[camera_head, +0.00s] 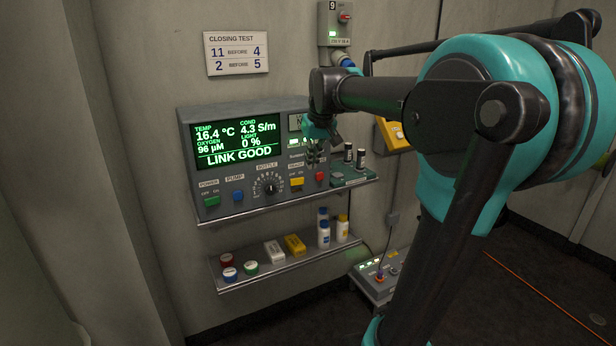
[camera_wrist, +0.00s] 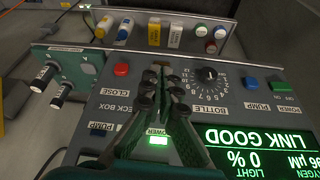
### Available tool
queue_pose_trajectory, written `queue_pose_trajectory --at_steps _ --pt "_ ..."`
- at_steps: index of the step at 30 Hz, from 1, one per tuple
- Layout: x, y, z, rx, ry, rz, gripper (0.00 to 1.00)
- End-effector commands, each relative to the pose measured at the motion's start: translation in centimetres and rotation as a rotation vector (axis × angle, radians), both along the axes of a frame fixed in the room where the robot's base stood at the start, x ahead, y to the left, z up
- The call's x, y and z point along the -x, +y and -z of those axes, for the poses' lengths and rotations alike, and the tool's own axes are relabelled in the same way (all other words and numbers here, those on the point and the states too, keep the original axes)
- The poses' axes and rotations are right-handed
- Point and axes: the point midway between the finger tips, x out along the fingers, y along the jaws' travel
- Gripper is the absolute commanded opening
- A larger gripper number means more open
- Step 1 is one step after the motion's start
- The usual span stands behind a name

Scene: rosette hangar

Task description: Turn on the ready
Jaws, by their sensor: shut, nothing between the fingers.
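A grey console (camera_head: 185,130) on the wall has a lit screen (camera_head: 237,141) that reads LINK GOOD. Below the screen are a green power switch (camera_head: 211,200), a blue pump switch (camera_head: 238,195), a black bottle dial (camera_head: 269,185), a yellow switch (camera_head: 297,183) and a red button (camera_head: 320,176). I can read no label saying "ready". My gripper (camera_head: 315,158) is in front of the console's right part, with its fingers shut and empty. In the wrist view, my gripper (camera_wrist: 164,95) covers part of the panel between the red button (camera_wrist: 121,70) and the dial (camera_wrist: 209,76). A lit green lamp (camera_wrist: 159,141) shows between the finger bases.
A lower shelf (camera_head: 285,262) holds coloured caps, two boxes and bottles. A floor box (camera_head: 376,286) stands below. A yellow box (camera_head: 392,135) hangs on the wall behind my arm.

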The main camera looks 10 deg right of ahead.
Motion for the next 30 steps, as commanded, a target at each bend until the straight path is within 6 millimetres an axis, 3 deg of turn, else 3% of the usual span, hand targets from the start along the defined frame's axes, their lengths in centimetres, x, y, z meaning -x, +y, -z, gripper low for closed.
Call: queue_pose_trajectory --at_steps 10,25,30 --pt "-0.3 0.1 0.9 0.000 0.000 0.000 0.00" --pt "-3.7 0.7 9.5 0.000 0.000 0.000 0.00" --pt "-6.0 1.1 9.4 0.000 0.000 0.000 0.00"
